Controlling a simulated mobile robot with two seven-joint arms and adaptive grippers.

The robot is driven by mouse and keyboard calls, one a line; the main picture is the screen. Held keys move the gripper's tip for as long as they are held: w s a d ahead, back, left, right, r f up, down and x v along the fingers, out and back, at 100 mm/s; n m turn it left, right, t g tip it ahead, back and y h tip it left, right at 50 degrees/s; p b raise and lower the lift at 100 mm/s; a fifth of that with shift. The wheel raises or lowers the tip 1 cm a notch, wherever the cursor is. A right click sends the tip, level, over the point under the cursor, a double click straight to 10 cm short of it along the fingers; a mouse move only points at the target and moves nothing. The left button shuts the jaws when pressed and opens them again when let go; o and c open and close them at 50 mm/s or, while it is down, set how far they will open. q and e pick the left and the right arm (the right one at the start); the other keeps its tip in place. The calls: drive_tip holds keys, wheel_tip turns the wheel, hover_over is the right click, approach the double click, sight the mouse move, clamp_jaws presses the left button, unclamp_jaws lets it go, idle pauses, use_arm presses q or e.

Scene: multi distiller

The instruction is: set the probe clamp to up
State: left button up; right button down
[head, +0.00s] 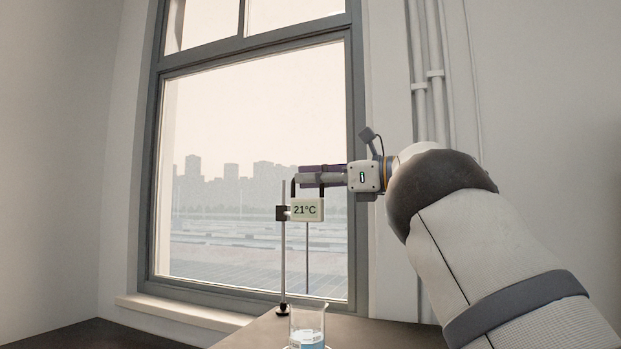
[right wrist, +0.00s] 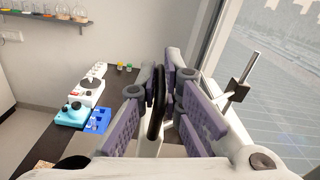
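The probe clamp (head: 282,213) is a small dark block on a thin upright rod (head: 283,255). A white probe display (head: 306,210) reading 21°C sits beside it, with a thin probe hanging below. A black handle arches over the display; it shows as a dark bar in the right wrist view (right wrist: 157,100). My right gripper (head: 320,178) reaches in from the right above the display. Its purple-padded fingers (right wrist: 158,80) lie close on both sides of the handle and appear shut on it. They hide part of the handle in the head view. My left gripper is not in view.
A glass beaker (head: 307,328) with blue liquid stands below the probe on the dark table (head: 375,335). A window (head: 250,120) is behind. The right wrist view shows a blue rack (right wrist: 97,121) and a white-and-red device (right wrist: 87,92) on a bench.

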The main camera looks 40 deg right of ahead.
wheel_tip(320, 180, up, 4)
drive_tip(key=shift+r, duration=0.1)
drive_tip(key=shift+s+r, duration=0.15)
drive_tip(key=shift+r, duration=0.1)
drive_tip(key=c, duration=1.7)
unclamp_jaws()
drive_tip(key=shift+d+f, duration=0.1)
drive_tip(key=v, duration=1.2)
drive_tip(key=shift+f, duration=0.1)
